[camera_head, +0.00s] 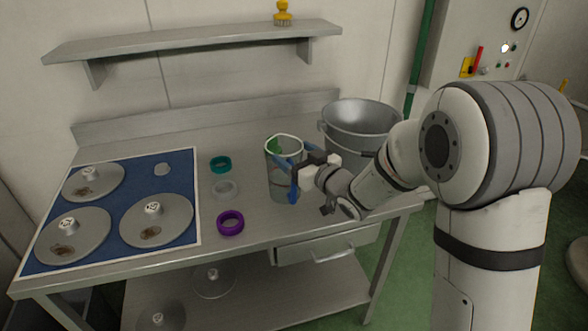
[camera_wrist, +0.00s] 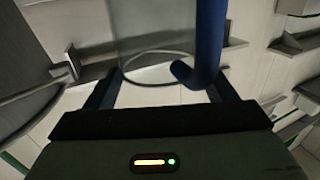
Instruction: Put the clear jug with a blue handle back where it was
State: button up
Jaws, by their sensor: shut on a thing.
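The clear jug (camera_head: 281,187) stands upright over the right part of the steel table, with a green patch inside its rim. I cannot tell whether its base touches the tabletop. Its blue handle (camera_head: 293,188) is on the side towards my arm. My gripper (camera_head: 292,169) is at the handle side of the jug and shut on it; the exact contact is partly hidden. In the wrist view, the jug's clear body (camera_wrist: 155,35) and its blue handle (camera_wrist: 209,45) are just beyond my gripper (camera_wrist: 160,88).
A large metal pot (camera_head: 350,119) stands close behind the jug on the right. Teal (camera_head: 220,163), clear (camera_head: 225,189) and purple (camera_head: 230,223) rings lie left of the jug. A blue mat (camera_head: 110,200) holds several metal discs. A wall shelf (camera_head: 200,41) carries a yellow-handled brush (camera_head: 283,14).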

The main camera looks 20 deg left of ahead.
aim_at(287, 177)
notch_tip(287, 177, down, 3)
jog(key=shift+s+a+f, duration=0.1)
jog(key=shift+s+f, duration=0.05)
jog(key=shift+f, duration=0.05)
jog(key=shift+f, duration=0.15)
jog(key=o, duration=2)
jog(key=shift+o, duration=0.2)
